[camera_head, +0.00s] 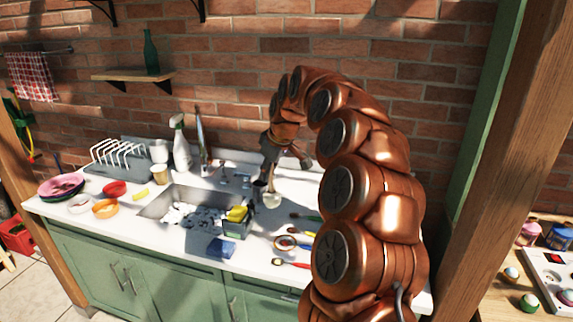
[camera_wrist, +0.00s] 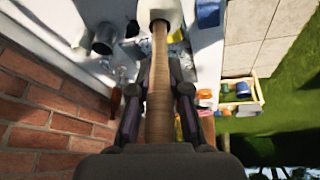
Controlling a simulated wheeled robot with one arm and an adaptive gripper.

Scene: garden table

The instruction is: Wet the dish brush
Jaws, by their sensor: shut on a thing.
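The dish brush has a wooden handle (camera_wrist: 159,85) and a pale head (camera_wrist: 158,12) in the wrist view. My gripper (camera_wrist: 160,97) is shut on the handle, with a dark finger on each side. In the head view my gripper (camera_head: 277,158) is above the counter, and the brush (camera_head: 272,199) hangs from it, head down, right of the sink. The metal sink (camera_head: 152,209) is set in the white counter and holds pale and grey patches I cannot make out, perhaps foam or water. Whether the brush head touches anything is unclear.
A dark caddy (camera_head: 236,228) with a yellow sponge (camera_head: 237,214) stands at the sink's right edge. A dish rack (camera_head: 118,157), a spray bottle (camera_head: 181,146) and bowls (camera_head: 106,209) are on the left. A blue sponge (camera_head: 221,248) and several utensils lie along the front.

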